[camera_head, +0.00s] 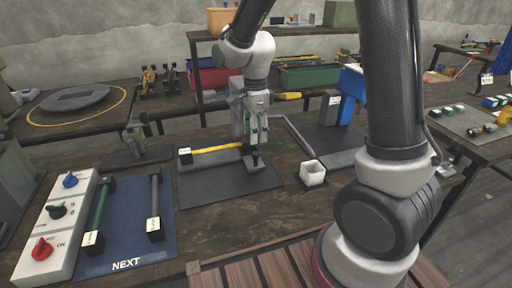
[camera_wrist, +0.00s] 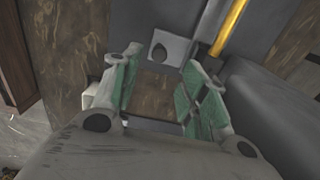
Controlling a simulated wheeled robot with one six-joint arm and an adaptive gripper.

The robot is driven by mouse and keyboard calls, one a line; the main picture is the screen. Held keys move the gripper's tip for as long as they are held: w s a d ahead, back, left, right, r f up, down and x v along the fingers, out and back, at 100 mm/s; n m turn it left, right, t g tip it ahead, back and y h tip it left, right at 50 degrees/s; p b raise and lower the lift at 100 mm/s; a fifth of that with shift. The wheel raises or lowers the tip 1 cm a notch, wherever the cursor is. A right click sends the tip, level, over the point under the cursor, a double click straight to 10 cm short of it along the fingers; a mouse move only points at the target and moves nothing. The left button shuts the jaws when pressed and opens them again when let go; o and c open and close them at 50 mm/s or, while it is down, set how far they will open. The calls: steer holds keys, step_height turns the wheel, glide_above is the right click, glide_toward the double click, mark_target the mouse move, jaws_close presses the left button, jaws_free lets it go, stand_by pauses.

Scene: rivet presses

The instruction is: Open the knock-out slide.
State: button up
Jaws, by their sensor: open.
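My gripper (camera_head: 254,138) is open, pointing down over the right end of a fixture on the workbench. The fixture has a yellow bar (camera_head: 217,148) above a dark plate (camera_head: 228,180), with a labelled dark block at its left end. In the wrist view the green-padded fingers of my gripper (camera_wrist: 160,65) stand apart, with a light grey block (camera_wrist: 168,49) with a dark round hole beyond their tips. The yellow bar (camera_wrist: 229,28) runs past to the upper right. Nothing is clearly held. I cannot tell for certain which part is the knock-out slide.
A small white open box (camera_head: 312,173) stands right of the fixture. A blue press (camera_head: 351,92) is behind it. A blue mat (camera_head: 128,222) with two labelled bars and a white switch panel (camera_head: 57,226) with several knobs lie at the left.

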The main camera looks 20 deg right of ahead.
mark_target(256, 153)
step_height(256, 153, down, 7)
steer(key=shift+f, duration=0.2)
jaws_close()
stand_by(0.3)
